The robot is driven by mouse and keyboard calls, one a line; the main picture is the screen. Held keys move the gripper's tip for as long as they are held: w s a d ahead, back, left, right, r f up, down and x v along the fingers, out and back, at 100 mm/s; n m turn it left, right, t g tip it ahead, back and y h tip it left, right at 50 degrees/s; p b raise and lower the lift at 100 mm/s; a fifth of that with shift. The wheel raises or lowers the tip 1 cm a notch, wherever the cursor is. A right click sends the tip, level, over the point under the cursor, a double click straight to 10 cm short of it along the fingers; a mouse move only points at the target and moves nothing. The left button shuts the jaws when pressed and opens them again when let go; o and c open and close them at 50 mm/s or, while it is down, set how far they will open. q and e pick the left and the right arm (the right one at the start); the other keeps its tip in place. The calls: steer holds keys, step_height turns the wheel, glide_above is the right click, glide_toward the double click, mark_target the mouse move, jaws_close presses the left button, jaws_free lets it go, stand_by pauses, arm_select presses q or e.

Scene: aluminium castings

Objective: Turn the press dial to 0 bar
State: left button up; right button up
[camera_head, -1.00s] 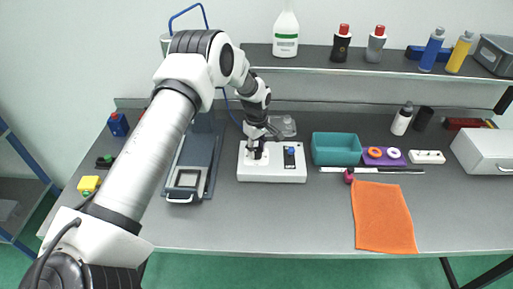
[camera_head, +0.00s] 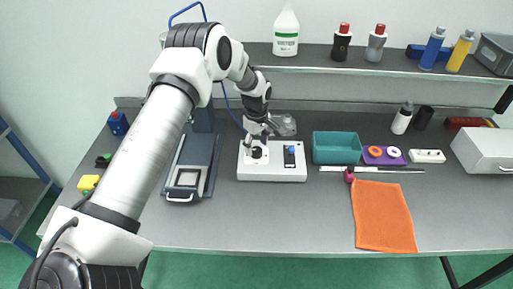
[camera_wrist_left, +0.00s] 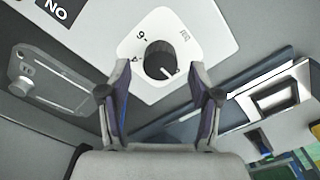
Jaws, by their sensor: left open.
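The press dial (camera_head: 257,152) is a round black knob on the left part of a white control box (camera_head: 273,175). In the left wrist view the knob (camera_wrist_left: 160,59) sits on a white scale plate (camera_wrist_left: 186,45) with dark numerals, partly hard to read. Its white pointer mark is toward the lower right of that picture. My left gripper (camera_head: 258,138) is just above and behind the dial in the head view. In the wrist view its two fingers (camera_wrist_left: 161,96) are spread apart, empty, with the knob showing beyond the gap between them. They appear clear of the knob.
A dark press (camera_head: 208,148) stands left of the box. A teal bin (camera_head: 336,148) stands close on the right, and an orange cloth (camera_head: 383,217) lies farther right.

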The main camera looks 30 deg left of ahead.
mark_target(256, 150)
arm_select(q)
step_height(256, 150, up, 10)
steer(key=shift+r, duration=0.15)
steer(key=shift+s, duration=0.1)
stand_by(0.4)
